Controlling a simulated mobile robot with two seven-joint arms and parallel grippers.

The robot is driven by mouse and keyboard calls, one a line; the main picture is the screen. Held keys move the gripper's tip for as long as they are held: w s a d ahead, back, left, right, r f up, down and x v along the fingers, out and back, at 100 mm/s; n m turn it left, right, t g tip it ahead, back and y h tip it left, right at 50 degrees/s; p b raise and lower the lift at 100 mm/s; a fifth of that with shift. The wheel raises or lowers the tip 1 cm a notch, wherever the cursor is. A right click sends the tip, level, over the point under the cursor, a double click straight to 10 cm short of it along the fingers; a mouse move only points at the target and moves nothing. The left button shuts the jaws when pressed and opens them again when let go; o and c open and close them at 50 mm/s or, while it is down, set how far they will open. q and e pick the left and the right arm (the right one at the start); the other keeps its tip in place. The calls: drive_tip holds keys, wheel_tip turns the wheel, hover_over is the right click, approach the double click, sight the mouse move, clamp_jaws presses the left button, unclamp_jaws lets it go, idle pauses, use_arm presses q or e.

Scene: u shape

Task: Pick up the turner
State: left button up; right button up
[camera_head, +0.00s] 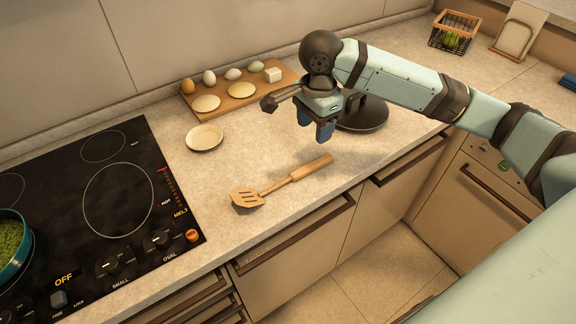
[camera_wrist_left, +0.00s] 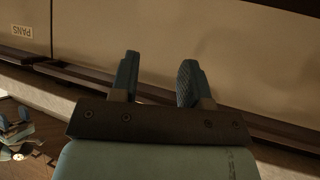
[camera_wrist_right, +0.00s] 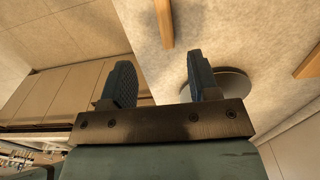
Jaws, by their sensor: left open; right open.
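The wooden turner (camera_head: 262,192) lies flat on the counter between the hob and my right arm. Its slotted head points left toward the hob and its handle points up and right. My right gripper (camera_head: 315,131) is open and empty, pointing down above the counter, just beyond the handle's end and apart from it. In the right wrist view, the end of the turner's handle (camera_wrist_right: 164,22) shows at the top, ahead of the open fingers. My left gripper (camera_wrist_left: 158,63) is open and empty in front of cabinet fronts; it does not show in the head view.
A wooden board (camera_head: 232,99) with eggs and other food stands at the back, with a small plate (camera_head: 205,137) before it. A dark round object (camera_head: 366,115) sits beside my right gripper. The black hob (camera_head: 118,200) holds a teal pan (camera_head: 14,262) at left. Counter around the turner is clear.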

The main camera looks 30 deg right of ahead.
hover_over(310, 165)
drive_tip(key=f, duration=0.5)
drive_tip(key=s+f+b, duration=0.1)
drive_tip(key=f, duration=0.1)
drive_tip(key=shift+f, duration=0.2)
drive_tip(key=f, duration=0.4)
drive_tip(key=w+f, duration=0.1)
drive_tip(key=shift+f+b, duration=0.3)
drive_tip(key=shift+f, duration=0.1)
drive_tip(key=c, duration=1)
drive_tip(key=shift+r, duration=0.1)
